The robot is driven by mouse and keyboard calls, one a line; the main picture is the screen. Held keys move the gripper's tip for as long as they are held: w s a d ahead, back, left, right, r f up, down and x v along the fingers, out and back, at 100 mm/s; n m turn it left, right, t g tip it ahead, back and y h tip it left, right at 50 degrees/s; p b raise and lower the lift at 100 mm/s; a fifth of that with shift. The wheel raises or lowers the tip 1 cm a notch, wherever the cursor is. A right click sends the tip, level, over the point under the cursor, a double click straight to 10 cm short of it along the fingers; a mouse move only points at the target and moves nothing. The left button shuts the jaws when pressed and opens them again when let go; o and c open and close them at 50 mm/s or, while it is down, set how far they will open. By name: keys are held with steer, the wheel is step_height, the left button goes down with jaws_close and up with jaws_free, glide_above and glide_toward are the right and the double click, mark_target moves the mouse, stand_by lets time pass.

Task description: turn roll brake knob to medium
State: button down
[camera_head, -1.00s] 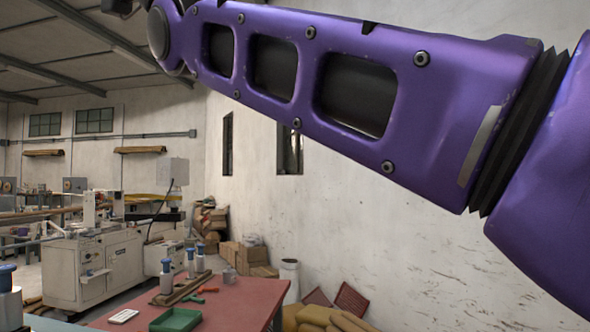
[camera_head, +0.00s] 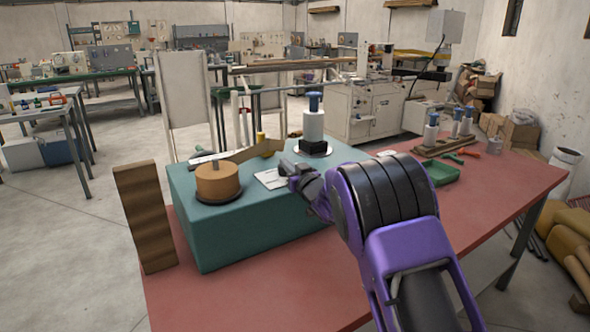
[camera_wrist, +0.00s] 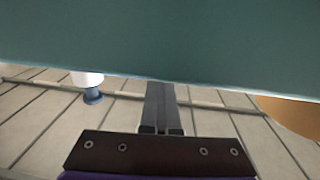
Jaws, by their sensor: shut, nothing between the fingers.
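A teal machine box (camera_head: 240,238) sits on the red table, with a brown tape roll (camera_head: 218,181) at its top left and a white spool with a blue cap (camera_head: 313,122) at its far right. A pale card (camera_head: 270,178) lies on top between them. My gripper (camera_head: 288,170) is over the box's top by the card, shut and empty. In the wrist view my gripper (camera_wrist: 160,92) points toward a teal surface (camera_wrist: 160,35), the spool (camera_wrist: 90,86) to its left and the roll (camera_wrist: 295,113) to its right. I cannot make out the roll brake knob.
A brown wooden block (camera_head: 147,215) stands at the box's left. The red table (camera_head: 500,190) is mostly clear to the right, with a green tray (camera_head: 440,174) and a wooden rack of blue-capped spools (camera_head: 445,146) further back.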

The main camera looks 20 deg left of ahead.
steer(key=shift+d+f+h, duration=0.2)
steer(key=shift+f+h, duration=0.1)
steer(key=shift+f, duration=0.85)
steer(key=c, duration=1.4)
jaws_free()
steer(key=shift+o, duration=1.2)
steer(key=shift+a+r, duration=0.15)
steer(key=shift+r, duration=0.45)
steer(key=o, duration=0.5)
steer(key=shift+s+f, duration=0.1)
steer(key=o, duration=0.4)
steer(key=shift+s, duration=0.65)
steer(key=shift+c, duration=0.2)
steer(key=shift+s+d+r, duration=0.25)
steer(key=shift+s+d, duration=0.15)
steer(key=shift+s, duration=0.3)
steer(key=shift+s+d+r, duration=0.2)
steer(key=shift+s+d, duration=0.15)
steer(key=shift+s, duration=0.3)
steer(key=s+d, duration=0.2)
steer(key=s, duration=0.5)
steer(key=s+d, duration=0.3)
steer(key=s, duration=0.4)
steer(key=shift+d, duration=0.35)
steer(key=shift+s+d, duration=0.1)
